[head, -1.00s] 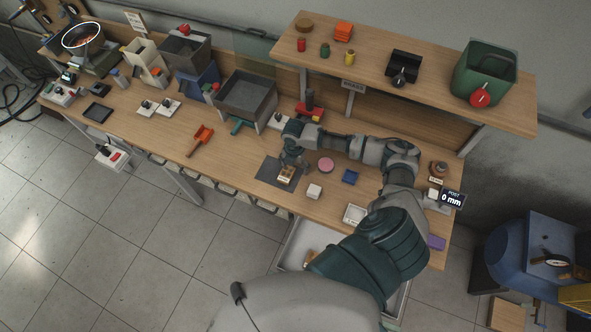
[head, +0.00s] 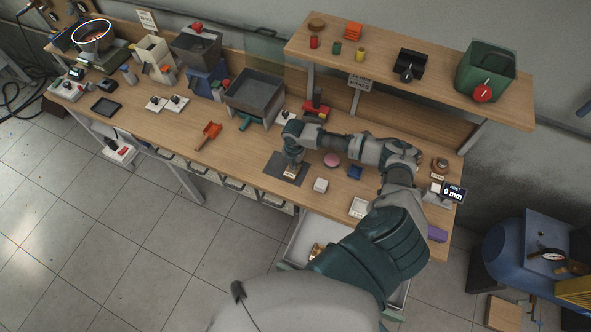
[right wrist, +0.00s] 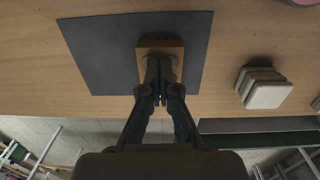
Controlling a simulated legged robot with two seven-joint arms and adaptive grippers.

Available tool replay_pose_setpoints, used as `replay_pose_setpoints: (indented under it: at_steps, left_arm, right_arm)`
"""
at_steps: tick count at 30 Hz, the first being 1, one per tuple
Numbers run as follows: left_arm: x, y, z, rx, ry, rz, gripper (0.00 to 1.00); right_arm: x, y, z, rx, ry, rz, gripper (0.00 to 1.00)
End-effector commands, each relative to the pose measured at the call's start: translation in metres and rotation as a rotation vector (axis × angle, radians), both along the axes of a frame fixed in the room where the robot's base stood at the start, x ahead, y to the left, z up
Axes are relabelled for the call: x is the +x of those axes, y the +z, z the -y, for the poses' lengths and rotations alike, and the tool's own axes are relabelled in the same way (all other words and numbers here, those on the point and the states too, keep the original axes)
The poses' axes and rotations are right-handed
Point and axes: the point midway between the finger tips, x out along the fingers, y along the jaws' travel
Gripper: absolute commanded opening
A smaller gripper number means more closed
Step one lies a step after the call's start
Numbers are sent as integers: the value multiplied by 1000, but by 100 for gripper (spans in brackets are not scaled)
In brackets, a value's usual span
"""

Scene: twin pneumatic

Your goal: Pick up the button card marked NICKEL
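A small tan wooden block or holder (right wrist: 160,48) rests on the dark grey mat (right wrist: 85,50) in the right wrist view. The mat also shows in the head view (head: 277,164). My right gripper (right wrist: 159,68) points down over the block, its two fingertips close together and covering its middle. In the head view my right gripper (head: 291,163) hides most of the block. I cannot see whether a card is between the fingertips. No NICKEL marking is readable in either view. My left gripper is not in view.
A pale square stack (head: 320,185) stands right of the mat, with a pink round piece (head: 331,160) and a blue piece (head: 354,172) beyond. A grey hopper (head: 253,92) stands behind. A drawer below the front edge is open.

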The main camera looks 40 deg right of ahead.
Motion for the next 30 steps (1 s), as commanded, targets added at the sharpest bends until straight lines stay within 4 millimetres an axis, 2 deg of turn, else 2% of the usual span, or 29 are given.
replay_pose_setpoints:
  at_steps: [1,13,17,23,30]
  left_arm:
    - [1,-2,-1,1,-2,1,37]
    - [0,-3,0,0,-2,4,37]
    - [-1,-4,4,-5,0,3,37]
    - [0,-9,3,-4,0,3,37]
    - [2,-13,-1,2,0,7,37]
  right_arm:
    - [-14,-16,4,-16,-4,-40,0]
    - [-14,-17,0,7,3,-37,0]
    - [-13,-8,-3,2,3,-37,0]
    - [-14,19,-3,-2,2,-33,0]
    - [-44,28,-44,0,8,-28,0]
